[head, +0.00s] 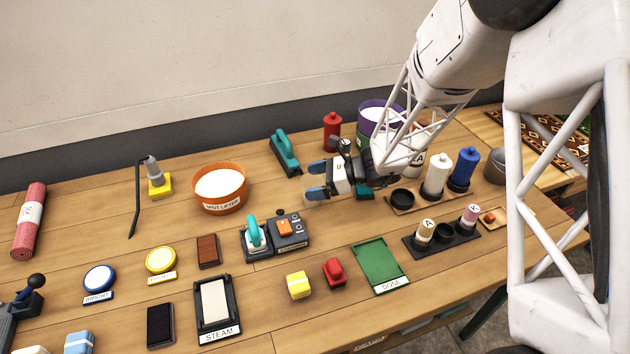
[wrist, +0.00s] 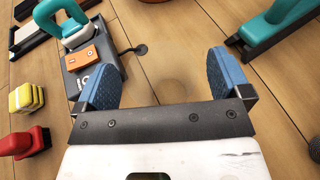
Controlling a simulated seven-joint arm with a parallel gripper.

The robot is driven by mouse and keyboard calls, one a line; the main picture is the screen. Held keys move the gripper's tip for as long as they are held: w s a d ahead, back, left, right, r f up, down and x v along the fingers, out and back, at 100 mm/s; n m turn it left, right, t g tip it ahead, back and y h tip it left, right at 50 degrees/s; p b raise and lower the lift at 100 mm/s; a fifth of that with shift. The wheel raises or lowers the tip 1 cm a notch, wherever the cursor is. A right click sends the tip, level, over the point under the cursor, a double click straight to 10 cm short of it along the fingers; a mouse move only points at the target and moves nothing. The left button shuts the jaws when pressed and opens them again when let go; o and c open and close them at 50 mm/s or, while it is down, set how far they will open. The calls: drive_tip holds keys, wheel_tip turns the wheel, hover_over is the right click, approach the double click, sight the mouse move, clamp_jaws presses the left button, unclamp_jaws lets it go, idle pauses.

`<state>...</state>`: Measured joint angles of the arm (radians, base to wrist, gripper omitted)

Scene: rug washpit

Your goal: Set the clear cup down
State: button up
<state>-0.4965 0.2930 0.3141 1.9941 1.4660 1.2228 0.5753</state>
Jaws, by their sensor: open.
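My gripper (head: 314,181) is over the middle of the table, its two blue-padded fingers spread apart; it also shows in the wrist view (wrist: 165,80). A faint round outline on the wood between and just beyond the fingers looks like the clear cup (wrist: 174,91). It is nearly invisible against the planks. It appears to be on the table, with a gap to each finger. I cannot make out its height or wall. In the head view the cup cannot be told apart from the fingers and wood.
An orange tub (head: 219,188) is left. Bottles on a wooden tray (head: 403,208) stand right. A green DONE tray (head: 378,267) lies in front.

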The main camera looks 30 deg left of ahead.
drive_tip(key=shift+r, duration=0.15)
drive_tip(key=v, duration=1.2)
idle(0.8)
drive_tip(key=s+d+r+n+t+h, duration=0.1)
drive_tip(key=s+d+r+n+h, duration=0.2)
drive_tip(key=s+d+r, duration=0.45)
drive_tip(key=s+d+r+n+t+h, duration=0.1)
drive_tip(key=s+d+r+n+h, duration=0.25)
drive_tip(key=d, duration=0.75)
drive_tip(key=s+d+r+n+t+h, duration=0.3)
drive_tip(key=s+d, duration=0.6)
drive_tip(key=d, duration=0.1)
drive_tip(key=s+d+r+n+t+h, duration=0.2)
drive_tip(key=s+d+n+t+h, duration=0.1)
drive_tip(key=s+d, duration=0.6)
drive_tip(key=shift+s+d+r+n, duration=0.2)
drive_tip(key=shift+d+r+n, duration=0.15)
drive_tip(key=shift+d+r, duration=0.1)
drive_tip(key=shift+h, duration=0.25)
